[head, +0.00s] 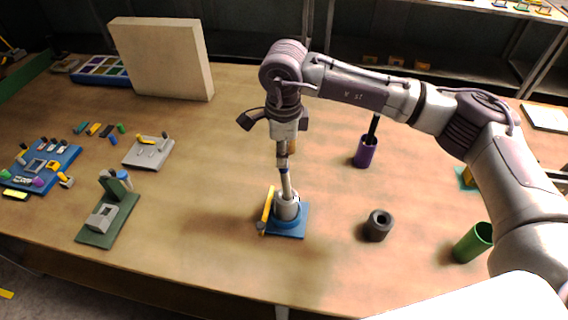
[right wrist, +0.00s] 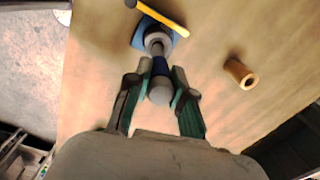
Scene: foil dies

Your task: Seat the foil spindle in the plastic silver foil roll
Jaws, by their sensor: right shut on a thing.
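My right gripper (head: 283,150) points straight down over the table and is shut on the foil spindle (head: 287,184). The spindle is a pale rod held near its upper end. In the right wrist view, my right gripper (right wrist: 158,78) has its green-edged fingers on either side of the spindle (right wrist: 159,92), which shows a rounded grey end and a dark blue band. The silver foil roll (head: 287,209) stands upright on a blue base (head: 297,232). The spindle's lower end meets the top of the roll; how deep it sits is hidden. My left gripper is out of view.
A dark hollow cylinder (head: 378,226), a purple cup (head: 365,152) and a green cup (head: 474,243) stand to the right. A dark green fixture (head: 107,224) lies left. The table between is clear.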

